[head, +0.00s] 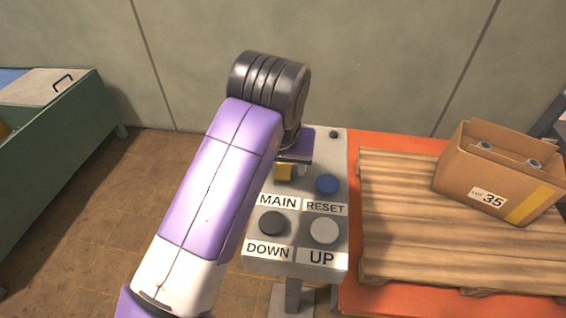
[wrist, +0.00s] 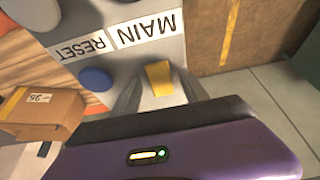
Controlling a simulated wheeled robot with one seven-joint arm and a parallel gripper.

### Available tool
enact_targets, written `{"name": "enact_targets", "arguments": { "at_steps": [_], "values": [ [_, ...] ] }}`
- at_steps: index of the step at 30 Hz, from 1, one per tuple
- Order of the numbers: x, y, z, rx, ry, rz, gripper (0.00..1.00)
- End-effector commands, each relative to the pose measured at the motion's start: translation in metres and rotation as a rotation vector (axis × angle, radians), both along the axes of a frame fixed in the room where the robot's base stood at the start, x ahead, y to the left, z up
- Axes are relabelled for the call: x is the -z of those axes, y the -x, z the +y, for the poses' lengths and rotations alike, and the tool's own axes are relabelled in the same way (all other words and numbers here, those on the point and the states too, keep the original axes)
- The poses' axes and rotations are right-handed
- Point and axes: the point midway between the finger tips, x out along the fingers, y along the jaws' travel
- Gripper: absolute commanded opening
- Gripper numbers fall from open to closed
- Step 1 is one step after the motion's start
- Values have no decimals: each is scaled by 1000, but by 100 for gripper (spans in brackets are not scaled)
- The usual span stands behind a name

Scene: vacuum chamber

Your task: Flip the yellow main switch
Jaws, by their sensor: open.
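The yellow main switch (head: 283,172) sits on the grey control panel (head: 338,262), above the MAIN label. My gripper (head: 297,168) is over the top of the panel, partly hidden by my own arm in the head view. In the wrist view, the yellow switch (wrist: 159,78) shows between my two grey fingers, and my gripper (wrist: 158,88) is open around it. I cannot tell whether either finger touches the switch.
Close to the switch are a blue RESET button (head: 327,184), a black DOWN button (head: 272,223) and a white UP button (head: 323,231). A wooden pallet (head: 400,245) with a cardboard box (head: 465,160) stands right. A green bench (head: 60,150) is left.

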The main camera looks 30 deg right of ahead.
Motion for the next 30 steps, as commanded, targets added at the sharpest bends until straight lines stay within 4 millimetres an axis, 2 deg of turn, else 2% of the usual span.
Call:
{"name": "enact_targets", "arguments": {
  "at_steps": [1,9,17,30],
  "values": [
    [0,0,0,0,0,0,53],
    [0,0,0,0,0,0,0],
    [-5,-2,-2,2,-22,32,0],
    [-8,-8,-7,0,-191,266,0]
  ]
}}
